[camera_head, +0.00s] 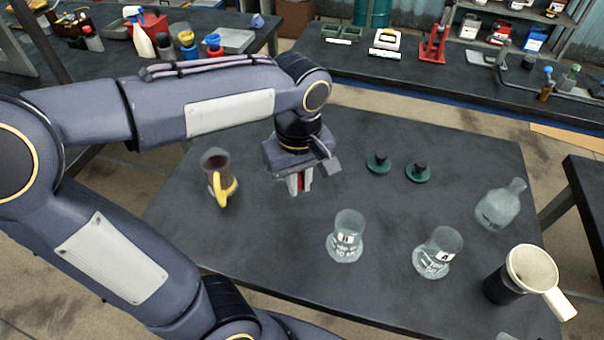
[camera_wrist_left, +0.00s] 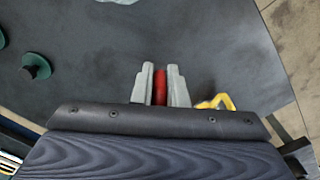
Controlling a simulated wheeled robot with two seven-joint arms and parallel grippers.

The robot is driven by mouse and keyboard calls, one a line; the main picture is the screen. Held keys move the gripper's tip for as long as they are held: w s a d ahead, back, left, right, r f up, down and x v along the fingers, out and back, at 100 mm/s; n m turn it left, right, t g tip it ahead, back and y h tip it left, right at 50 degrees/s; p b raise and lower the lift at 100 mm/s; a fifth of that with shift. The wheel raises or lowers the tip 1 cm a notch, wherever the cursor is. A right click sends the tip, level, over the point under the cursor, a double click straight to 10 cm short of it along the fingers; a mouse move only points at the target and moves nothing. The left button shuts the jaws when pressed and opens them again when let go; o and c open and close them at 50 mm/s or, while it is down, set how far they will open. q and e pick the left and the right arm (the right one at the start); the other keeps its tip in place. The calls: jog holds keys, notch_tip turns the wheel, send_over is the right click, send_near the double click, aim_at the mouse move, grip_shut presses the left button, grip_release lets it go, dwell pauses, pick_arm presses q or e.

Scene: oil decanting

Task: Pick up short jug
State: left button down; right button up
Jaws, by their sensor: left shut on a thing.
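A jug with a dark, glassy body and a yellow handle (camera_head: 216,172) stands upright on the left part of the dark table. Its yellow handle (camera_wrist_left: 222,101) shows beside my fingers in the left wrist view. A cream and black jug with a pale handle (camera_head: 532,268) stands at the table's right front. I cannot tell which one the task calls short. My left gripper (camera_head: 300,184) points down, right of the yellow-handled jug and apart from it. Its fingers (camera_wrist_left: 160,88) are shut on a small red thing (camera_wrist_left: 160,86). My right gripper is not in view.
Two glass flasks (camera_head: 346,236) (camera_head: 436,252) stand at the table's front middle, and a clear bottle (camera_head: 499,205) at its right. Two green stoppers (camera_head: 378,164) (camera_head: 418,172) lie right of my left gripper. Benches with tools stand behind.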

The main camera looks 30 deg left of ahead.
pick_arm(q)
jog(key=s+d+r, duration=0.2)
jog(key=s, duration=0.3)
jog(key=shift+s+r, duration=0.25)
jog(key=shift+r, duration=0.1)
dwell(0.6)
jog(key=shift+s, duration=0.15)
